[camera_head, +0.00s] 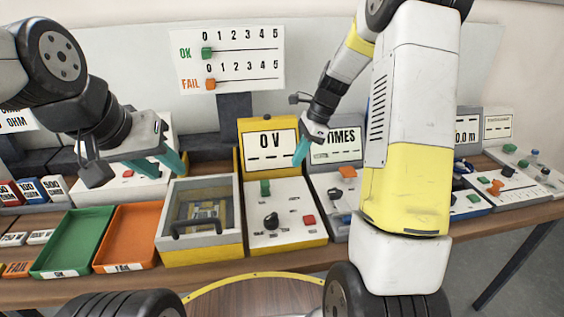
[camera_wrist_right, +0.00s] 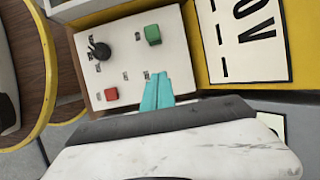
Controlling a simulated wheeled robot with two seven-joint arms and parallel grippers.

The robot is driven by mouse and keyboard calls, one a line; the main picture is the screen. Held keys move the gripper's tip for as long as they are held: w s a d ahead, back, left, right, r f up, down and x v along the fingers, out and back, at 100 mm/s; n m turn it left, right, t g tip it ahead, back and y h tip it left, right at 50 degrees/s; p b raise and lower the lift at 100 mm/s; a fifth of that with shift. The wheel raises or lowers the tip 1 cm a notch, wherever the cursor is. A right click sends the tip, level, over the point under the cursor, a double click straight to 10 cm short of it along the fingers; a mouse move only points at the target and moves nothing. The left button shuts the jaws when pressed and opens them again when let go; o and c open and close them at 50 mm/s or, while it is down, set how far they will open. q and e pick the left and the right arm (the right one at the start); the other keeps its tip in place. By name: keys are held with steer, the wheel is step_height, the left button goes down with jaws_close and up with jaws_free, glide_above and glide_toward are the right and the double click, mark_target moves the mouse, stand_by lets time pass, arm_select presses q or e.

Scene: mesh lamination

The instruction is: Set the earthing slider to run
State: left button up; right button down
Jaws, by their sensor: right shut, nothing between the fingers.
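No part in view is legibly labelled as the earthing slider. The white control panel (camera_head: 285,232) below the 0 V display carries a green block (camera_head: 265,187), a black knob (camera_head: 271,220) and a red button (camera_head: 308,220). The neighbouring TIMES panel has an orange block (camera_head: 347,172). My right gripper (camera_head: 301,153) is shut and empty above the panel's upper right. In the right wrist view its teal fingers (camera_wrist_right: 157,92) lie together over the panel, beside the green block (camera_wrist_right: 153,35) and apart from it. My left gripper (camera_head: 168,165) is open and empty, above the orange tray.
A green tray (camera_head: 70,242), an orange tray (camera_head: 127,238) and a yellow-framed clear-lidded box (camera_head: 200,252) stand left of the panel. A board with OK and FAIL scales (camera_head: 230,60) is behind. My right arm hides part of the right-hand devices. An orange-handled device (camera_head: 495,188) stands far right.

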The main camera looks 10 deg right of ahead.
steer(key=shift+v, duration=1.75)
steer(key=shift+s, duration=0.1)
steer(key=s+a+r+n+t+h, duration=0.1)
steer(key=s+a+r+n+t, duration=0.15)
steer(key=s+r+n, duration=0.8)
steer(key=s+r+n+t+h, duration=0.1)
steer(key=s+n+t, duration=0.3)
steer(key=s, duration=0.9)
steer(key=r+n, duration=0.1)
steer(key=n, duration=0.2)
steer(key=shift+s+d+r+n, duration=0.25)
steer(key=shift+s+n, duration=0.05)
steer(key=shift+n, duration=0.05)
